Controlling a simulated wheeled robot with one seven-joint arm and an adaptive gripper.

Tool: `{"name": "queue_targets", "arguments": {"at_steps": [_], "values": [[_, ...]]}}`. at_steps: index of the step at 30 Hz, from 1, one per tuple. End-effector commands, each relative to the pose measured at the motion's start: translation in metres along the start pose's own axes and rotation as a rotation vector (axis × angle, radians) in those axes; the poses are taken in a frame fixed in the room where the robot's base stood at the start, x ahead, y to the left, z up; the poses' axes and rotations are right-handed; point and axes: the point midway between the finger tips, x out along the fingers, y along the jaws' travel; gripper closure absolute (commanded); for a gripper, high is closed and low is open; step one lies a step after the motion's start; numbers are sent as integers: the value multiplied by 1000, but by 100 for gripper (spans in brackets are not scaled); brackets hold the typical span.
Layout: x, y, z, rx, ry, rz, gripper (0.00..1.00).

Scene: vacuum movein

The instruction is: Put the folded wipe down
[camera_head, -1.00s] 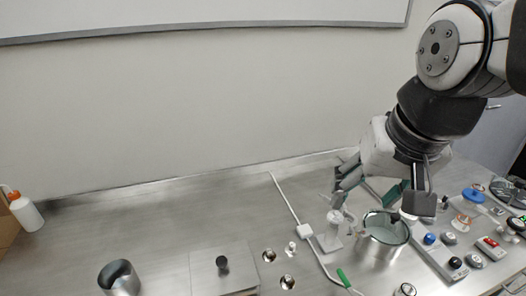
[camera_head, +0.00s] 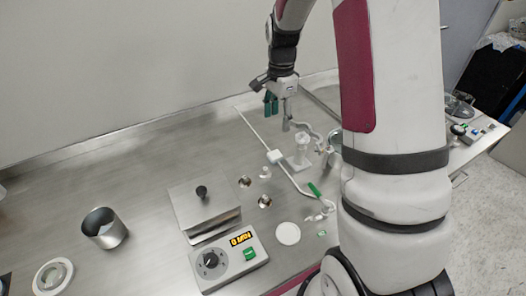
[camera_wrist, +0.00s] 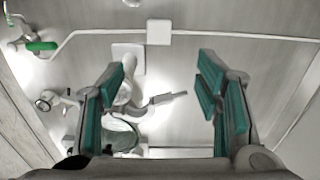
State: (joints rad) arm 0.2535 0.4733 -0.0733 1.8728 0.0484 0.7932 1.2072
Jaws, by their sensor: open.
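My gripper (camera_head: 277,103) is above the back of the steel bench, behind the white stand (camera_head: 300,150). In the wrist view my gripper (camera_wrist: 165,85) is open, its two teal-padded fingers wide apart with nothing clearly held between them. I cannot make out a folded wipe in either view. The white stand (camera_wrist: 128,60) and its grey clamp arm show between and below the fingers. A metal vessel (camera_wrist: 122,135) shows beside the left finger and is partly hidden by it.
A white rail with a green handle (camera_head: 314,189) crosses the bench. A lidded steel box (camera_head: 203,208), a controller with a yellow display (camera_head: 229,260), a steel cup (camera_head: 104,228) and a white disc (camera_head: 288,233) stand in front. The back left of the bench is clear.

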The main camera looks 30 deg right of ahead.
Motion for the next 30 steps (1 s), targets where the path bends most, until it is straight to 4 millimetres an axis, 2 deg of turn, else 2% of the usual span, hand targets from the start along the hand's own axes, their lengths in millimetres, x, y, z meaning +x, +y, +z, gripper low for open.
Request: {"name": "queue_targets", "arguments": {"at_steps": [5,15,23,30], "values": [[19,0,-2,19,-2,9,42],[78,0,-2,16,-1,7,42],[95,1,0,15,-1,6,42],[127,4,4,16,-2,8,42]]}}
